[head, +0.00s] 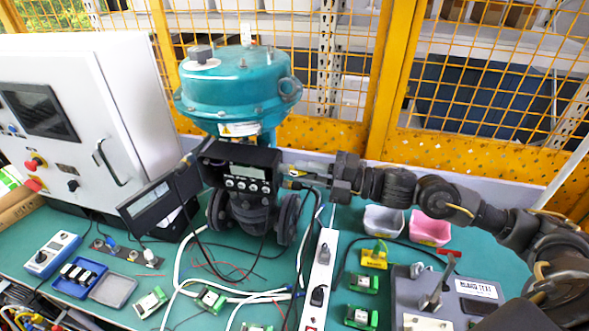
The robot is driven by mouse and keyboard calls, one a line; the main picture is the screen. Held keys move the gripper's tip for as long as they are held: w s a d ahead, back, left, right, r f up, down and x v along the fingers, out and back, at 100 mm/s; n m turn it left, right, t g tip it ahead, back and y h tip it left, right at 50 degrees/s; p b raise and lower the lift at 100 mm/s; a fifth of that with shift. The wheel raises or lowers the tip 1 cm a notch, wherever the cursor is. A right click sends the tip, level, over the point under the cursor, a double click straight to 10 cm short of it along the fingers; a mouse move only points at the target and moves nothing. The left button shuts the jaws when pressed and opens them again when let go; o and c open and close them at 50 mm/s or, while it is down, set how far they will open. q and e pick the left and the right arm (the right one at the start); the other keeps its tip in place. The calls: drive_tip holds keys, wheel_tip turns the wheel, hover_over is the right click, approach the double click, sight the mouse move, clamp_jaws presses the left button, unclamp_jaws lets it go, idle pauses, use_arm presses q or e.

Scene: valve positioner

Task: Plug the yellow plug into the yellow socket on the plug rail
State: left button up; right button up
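My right gripper (296,174) reaches in from the right to the right side of the black valve positioner (248,171). Its fingertips are small and close to the housing, so I cannot tell whether they are open or hold something. A small yellow block with a green top (374,258) lies on the table right of the white power strip; I cannot tell whether it is the yellow plug or socket. A metal strip with small connectors (125,253) lies at the left and may be the plug rail. No yellow socket is clear on it. My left gripper is not in view.
The teal valve actuator (237,88) stands behind the positioner, whose cover (160,204) hangs open. A white cabinet (125,70) stands left. A power strip (318,279), loose cables, green-white modules (362,283), and grey and pink bins (429,229) crowd the table.

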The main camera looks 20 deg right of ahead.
drive_tip(key=shift+s+d, duration=0.1)
drive_tip(key=shift+d, duration=0.05)
clamp_jaws()
drive_tip(key=shift+b+v, duration=0.4)
drive_tip(key=shift+v, duration=0.55)
drive_tip(key=shift+b+v, duration=0.65)
drive_tip(key=shift+v, duration=1)
